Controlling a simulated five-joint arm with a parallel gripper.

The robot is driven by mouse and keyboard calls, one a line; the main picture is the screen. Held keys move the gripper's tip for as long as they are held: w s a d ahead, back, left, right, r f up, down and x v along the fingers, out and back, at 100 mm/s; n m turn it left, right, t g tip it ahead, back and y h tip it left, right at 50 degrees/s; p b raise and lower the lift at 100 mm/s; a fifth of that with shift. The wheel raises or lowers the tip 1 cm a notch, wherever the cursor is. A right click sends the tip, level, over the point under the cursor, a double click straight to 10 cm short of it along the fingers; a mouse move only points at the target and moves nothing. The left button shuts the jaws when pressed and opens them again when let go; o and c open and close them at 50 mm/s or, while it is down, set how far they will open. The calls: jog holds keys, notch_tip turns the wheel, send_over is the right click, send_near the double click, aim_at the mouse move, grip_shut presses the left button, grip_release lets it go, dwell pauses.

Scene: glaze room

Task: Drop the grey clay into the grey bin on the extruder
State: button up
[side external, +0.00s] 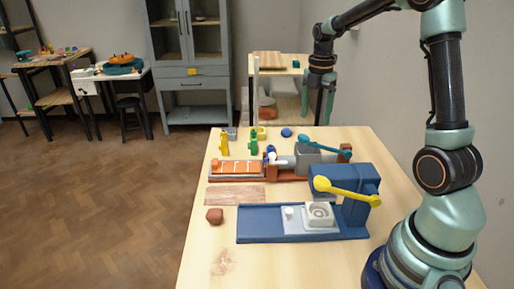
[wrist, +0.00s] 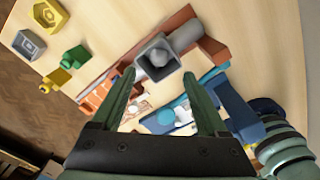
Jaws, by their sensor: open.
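The extruder (side external: 236,178) is a long reddish-brown bench device across the table, with a grey bin (side external: 308,161) near its right end and a teal lever (side external: 325,147) by the bin. In the wrist view the square grey bin (wrist: 147,70) is seen from above, just beyond my fingertips. A roundish grey lump (wrist: 158,57), which looks like the grey clay, sits inside it. My gripper (side external: 318,108) is above the bin, clear of it, pointing down. In the wrist view its fingers (wrist: 158,76) are spread with nothing between them.
A blue press (side external: 345,205) with a yellow lever (side external: 348,192) stands in front of the extruder. A brown lump (side external: 214,215) lies at the left edge. Small yellow and green pieces and a blue ball (side external: 286,132) are behind. The table's near left is clear.

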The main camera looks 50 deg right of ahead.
notch_tip(320, 180, up, 8)
jog(key=shift+r, duration=0.25)
jog(key=s+a+m+t, duration=0.2)
jog(key=s+a+m, duration=0.2)
jog(key=a+m, duration=0.5)
jog(key=s+a+f+m+t, duration=0.1)
jog(key=s+a+m+t, duration=0.2)
jog(key=a+m, duration=0.6)
jog(key=s+a, duration=0.2)
jog(key=shift+s+a+m+t, duration=0.15)
jog(key=shift+s+m+t, duration=0.15)
